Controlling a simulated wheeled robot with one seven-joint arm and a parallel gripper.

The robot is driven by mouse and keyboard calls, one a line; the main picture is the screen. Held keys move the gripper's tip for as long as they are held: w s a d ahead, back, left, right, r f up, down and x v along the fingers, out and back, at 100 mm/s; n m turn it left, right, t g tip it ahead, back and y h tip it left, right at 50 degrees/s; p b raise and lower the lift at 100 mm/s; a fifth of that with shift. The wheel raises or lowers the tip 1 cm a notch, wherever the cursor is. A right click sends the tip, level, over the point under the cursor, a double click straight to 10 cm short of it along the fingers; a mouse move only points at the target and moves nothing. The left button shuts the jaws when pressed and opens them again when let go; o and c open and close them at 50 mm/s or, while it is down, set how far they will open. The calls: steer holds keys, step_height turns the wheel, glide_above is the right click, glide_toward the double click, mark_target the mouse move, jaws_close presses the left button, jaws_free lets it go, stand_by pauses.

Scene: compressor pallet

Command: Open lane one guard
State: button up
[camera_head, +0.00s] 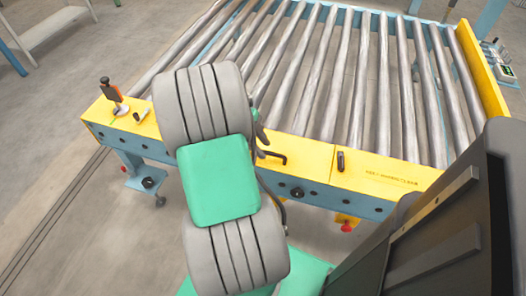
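A roller conveyor (345,85) has a yellow front rail (310,158) above a blue side beam. A black bent handle (271,156) and a small dark upright latch (340,161) sit on the yellow rail. I cannot tell which part is the lane one guard. My grey and green arm covers the rail left of the black handle. Part of what seems to be my gripper (259,131) shows as a dark shape behind the arm, close to the handle. Its fingers are mostly hidden, and I cannot tell whether it touches the handle.
A black and orange lever (112,93) stands on the rail's left end. A yellow side plate (478,72) closes the conveyor's right side. A small control box (504,70) stands beyond it. My dark body fills the lower right.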

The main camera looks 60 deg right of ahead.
steer(key=shift+s+d+f, duration=0.15)
steer(key=shift+s+f, duration=0.1)
steer(key=shift+f, duration=0.35)
steer(key=shift+c, duration=0.4)
jaws_close()
stand_by(0.6)
